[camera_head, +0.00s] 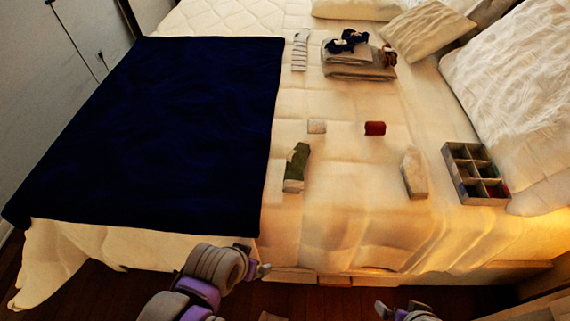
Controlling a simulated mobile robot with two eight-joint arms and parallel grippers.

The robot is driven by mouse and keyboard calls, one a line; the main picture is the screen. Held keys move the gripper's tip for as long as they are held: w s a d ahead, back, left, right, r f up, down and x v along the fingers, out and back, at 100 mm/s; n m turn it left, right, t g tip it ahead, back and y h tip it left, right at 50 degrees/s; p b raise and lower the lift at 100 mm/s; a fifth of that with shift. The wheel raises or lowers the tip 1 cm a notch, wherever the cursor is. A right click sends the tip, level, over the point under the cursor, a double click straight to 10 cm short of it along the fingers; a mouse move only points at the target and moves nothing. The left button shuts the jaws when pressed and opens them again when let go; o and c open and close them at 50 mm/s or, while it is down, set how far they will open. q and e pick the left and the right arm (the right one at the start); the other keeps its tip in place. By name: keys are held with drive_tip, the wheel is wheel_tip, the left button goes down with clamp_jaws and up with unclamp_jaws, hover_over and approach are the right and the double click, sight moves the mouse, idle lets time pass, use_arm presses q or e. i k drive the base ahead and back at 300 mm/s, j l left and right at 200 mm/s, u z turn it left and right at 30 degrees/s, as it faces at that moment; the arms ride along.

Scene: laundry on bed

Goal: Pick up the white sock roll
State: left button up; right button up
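The white sock roll (316,127) lies on the cream bedspread near the middle of the bed, right of the dark blue blanket. It is small, and nothing covers it. My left gripper (262,270) is at the near edge of the bed, well short of the roll; its fingers are too small to tell whether they are open. Part of my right arm, with what looks like my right gripper (382,309), shows at the bottom edge, far from the roll. Its finger state is unclear.
A red roll (375,128) lies right of the white one. A green bundle (296,167) lies in front. A pale box-like item (414,173) and a divided box (474,174) stand right. Folded laundry (358,62) is behind. The dark blue blanket (160,120) covers the left.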

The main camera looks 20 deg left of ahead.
sight(315, 126)
drive_tip(key=j+u, duration=0.15)
drive_tip(key=u, duration=0.35)
drive_tip(key=i+j+u, duration=0.1)
drive_tip(key=u, duration=0.4)
drive_tip(key=i+j+u, duration=0.1)
drive_tip(key=u, duration=0.4)
